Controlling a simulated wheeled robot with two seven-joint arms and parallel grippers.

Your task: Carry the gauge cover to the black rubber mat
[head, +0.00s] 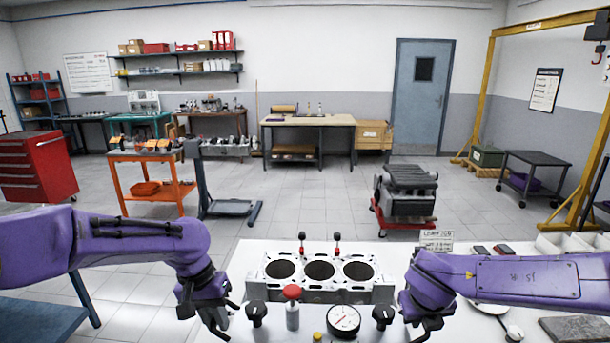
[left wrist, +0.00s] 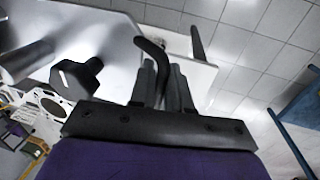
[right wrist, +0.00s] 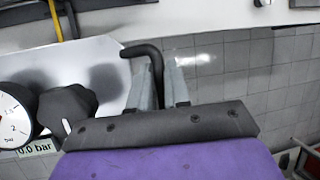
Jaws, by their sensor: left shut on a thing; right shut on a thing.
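The gauge cover shows in part, with a round white dial (head: 344,320) between two black knobs at the front of the white table (head: 262,247). The right wrist view shows the dial (right wrist: 12,116) and one knob (right wrist: 66,112) at left. My left gripper (head: 222,322) is shut on a bent black handle (left wrist: 152,50) at the left. My right gripper (head: 420,325) is shut on a similar handle (right wrist: 153,55) at the right. I cannot tell whether the cover touches the table. A dark flat mat (head: 575,330) lies at the table's right front.
A white engine block (head: 318,287) with three bores stands just behind the dial. White bins (head: 565,243) and a sign (head: 436,240) are at the right rear. A blue bench (head: 45,310) is at left.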

